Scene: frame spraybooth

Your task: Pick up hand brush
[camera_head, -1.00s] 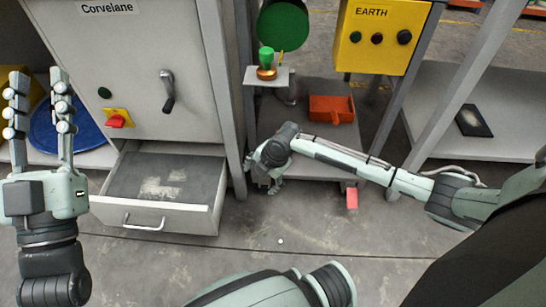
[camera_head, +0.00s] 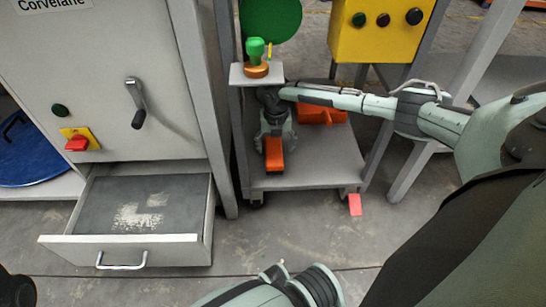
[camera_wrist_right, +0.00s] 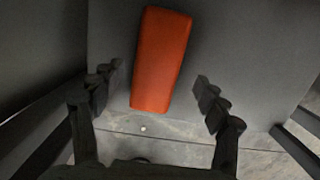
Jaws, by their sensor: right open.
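An orange bar, which looks like the hand brush's handle (camera_head: 274,160), lies on the grey lower shelf of the cart, with its far part hidden by my right gripper (camera_head: 275,140). In the right wrist view the hand brush (camera_wrist_right: 162,55) runs lengthwise between the two dark fingers of my right gripper (camera_wrist_right: 158,78). The fingers are open, with a gap on each side of it. No bristles show.
An orange dustpan-like thing (camera_head: 318,115) lies behind on the same lower shelf (camera_head: 325,165). A small upper shelf (camera_head: 247,80) holds a green-topped stamp-like thing (camera_head: 256,60). An open drawer (camera_head: 130,215) is at left. A red piece (camera_head: 355,205) is by the cart's front right.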

